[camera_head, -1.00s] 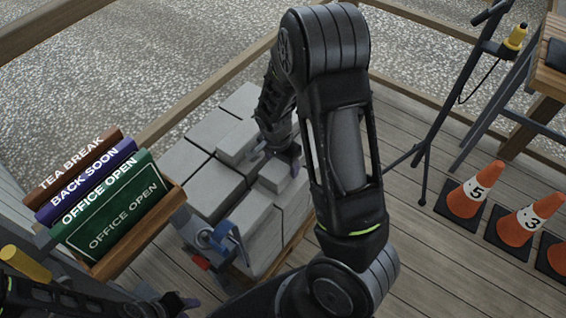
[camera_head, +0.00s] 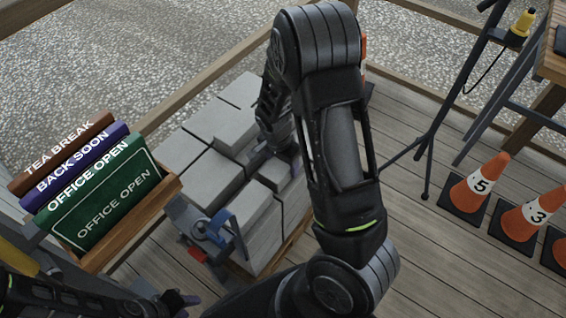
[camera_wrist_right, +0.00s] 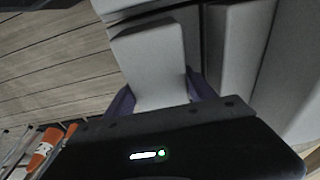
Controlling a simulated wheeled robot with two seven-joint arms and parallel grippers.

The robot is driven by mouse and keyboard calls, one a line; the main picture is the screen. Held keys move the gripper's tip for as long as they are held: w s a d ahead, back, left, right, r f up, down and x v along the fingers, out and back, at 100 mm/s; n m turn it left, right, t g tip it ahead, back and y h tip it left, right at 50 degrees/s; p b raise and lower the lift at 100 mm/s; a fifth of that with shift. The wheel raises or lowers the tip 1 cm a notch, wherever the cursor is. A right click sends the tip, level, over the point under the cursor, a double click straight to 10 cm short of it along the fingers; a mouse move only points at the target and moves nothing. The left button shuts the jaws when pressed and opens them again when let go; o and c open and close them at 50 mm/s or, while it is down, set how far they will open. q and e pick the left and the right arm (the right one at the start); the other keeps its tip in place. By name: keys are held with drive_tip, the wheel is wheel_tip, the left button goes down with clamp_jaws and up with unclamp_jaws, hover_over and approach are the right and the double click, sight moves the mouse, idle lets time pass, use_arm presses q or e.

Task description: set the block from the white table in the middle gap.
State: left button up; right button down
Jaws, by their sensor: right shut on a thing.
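My right gripper (camera_head: 279,158) is shut on a grey block (camera_head: 272,173) at the right side of a stack of grey blocks (camera_head: 203,180). In the right wrist view, the purple fingers of this gripper (camera_wrist_right: 163,97) flank the held block (camera_wrist_right: 150,58). Other blocks lie beyond it and to its right, with a dark narrow gap on the right. Its top looks close to level with its neighbours; how deep it sits is hidden. My left gripper (camera_head: 178,300) is low at the left, away from the stack; its jaws are unclear. I cannot make out a white table.
A blue and grey clamp-like tool (camera_head: 207,235) stands at the stack's near left. A wooden box of signs (camera_head: 140,215) is further left. One block (camera_head: 235,130) sits raised on the stack. A dark stand (camera_head: 432,130) and orange cones (camera_head: 482,183) are right on the deck.

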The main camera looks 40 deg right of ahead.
drive_tip(key=shift+r, duration=0.1)
drive_tip(key=c, duration=0.6)
unclamp_jaws()
drive_tip(key=o, duration=0.4)
drive_tip(key=shift+c, duration=0.2)
drive_tip(key=r, duration=0.2)
drive_tip(key=r+p, duration=0.1)
drive_tip(key=r, duration=0.2)
drive_tip(key=a+r+p, duration=0.1)
drive_tip(key=r, duration=0.1)
drive_tip(key=shift+s+a+r, duration=0.1)
drive_tip(key=shift+s+r, duration=0.05)
drive_tip(key=shift+r, duration=0.2)
